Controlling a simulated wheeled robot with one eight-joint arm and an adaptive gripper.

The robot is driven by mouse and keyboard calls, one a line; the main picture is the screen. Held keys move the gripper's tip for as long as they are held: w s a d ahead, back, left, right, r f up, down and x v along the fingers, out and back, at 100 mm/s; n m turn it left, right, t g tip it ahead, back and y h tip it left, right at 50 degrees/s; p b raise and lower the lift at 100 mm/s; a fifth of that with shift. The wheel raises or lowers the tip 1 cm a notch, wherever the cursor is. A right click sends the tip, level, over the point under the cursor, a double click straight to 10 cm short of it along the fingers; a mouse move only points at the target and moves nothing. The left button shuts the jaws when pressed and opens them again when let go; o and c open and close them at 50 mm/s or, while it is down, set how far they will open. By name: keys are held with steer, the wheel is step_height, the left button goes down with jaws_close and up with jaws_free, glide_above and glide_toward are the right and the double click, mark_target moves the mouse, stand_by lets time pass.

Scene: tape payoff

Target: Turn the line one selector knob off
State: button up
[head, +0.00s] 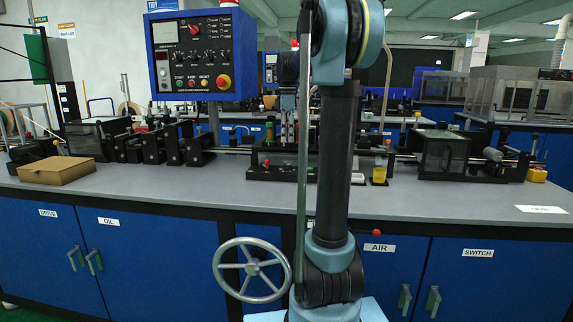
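A blue control box (240,55) with a dark front panel hangs at the upper left, above the bench. A red selector knob (194,29) sits near the top of its panel, right of a small screen (165,32). Its pointer direction and label are too small to read, so I cannot tell its setting. Small black knobs (209,57) run in a row below it. Several push buttons (191,83) and a red emergency stop on yellow (223,82) are lower down.
A long grey bench (130,187) over blue cabinets spans the view and carries machinery. A cardboard box (57,170) lies on its left part. A grey handwheel (252,239) stands out at the front. My arm hides part of the bench's middle.

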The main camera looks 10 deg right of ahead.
mark_target(288, 164)
step_height(288, 164, down, 11)
steer(key=shift+s+f, duration=0.1)
steer(key=shift+s, duration=0.05)
stand_by(0.4)
steer(key=c, duration=0.8)
